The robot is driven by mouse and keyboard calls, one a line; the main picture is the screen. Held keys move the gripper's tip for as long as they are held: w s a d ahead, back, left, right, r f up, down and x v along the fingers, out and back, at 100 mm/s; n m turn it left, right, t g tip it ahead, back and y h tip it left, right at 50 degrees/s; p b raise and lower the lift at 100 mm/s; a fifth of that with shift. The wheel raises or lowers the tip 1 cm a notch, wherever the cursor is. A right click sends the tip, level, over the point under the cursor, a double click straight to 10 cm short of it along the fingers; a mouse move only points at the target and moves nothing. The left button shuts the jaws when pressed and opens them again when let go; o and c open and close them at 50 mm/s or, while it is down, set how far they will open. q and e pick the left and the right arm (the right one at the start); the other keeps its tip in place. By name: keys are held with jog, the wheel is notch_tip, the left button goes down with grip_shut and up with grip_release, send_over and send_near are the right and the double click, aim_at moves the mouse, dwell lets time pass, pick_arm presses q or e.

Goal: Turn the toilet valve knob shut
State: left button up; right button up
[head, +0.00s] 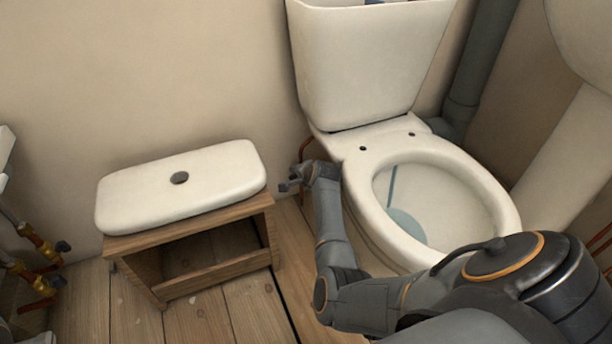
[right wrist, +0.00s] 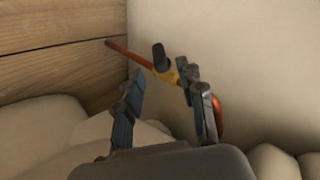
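In the right wrist view, the toilet valve has a dark knob (right wrist: 160,57) on a brass-yellow body (right wrist: 171,76), on a copper pipe (right wrist: 130,54) coming from the wooden surface. My right gripper (right wrist: 158,76) is open. The knob shows just past its fingertips, closer to the right-hand finger, which hides part of the valve. I cannot tell whether they touch. In the head view, my right gripper (head: 290,181) is low beside the left side of the toilet (head: 365,210); the knob cannot be made out there.
A wooden stool (head: 190,234) with the white cistern lid (head: 180,186) on it stands left of the gripper. The open cistern (head: 365,65) rises behind the bowl. Other brass valves and pipes (head: 40,247) are at the far left. Floorboards (head: 235,312) in front are clear.

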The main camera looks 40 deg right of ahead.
jog(key=v, duration=0.7)
jog(key=shift+r, duration=0.1)
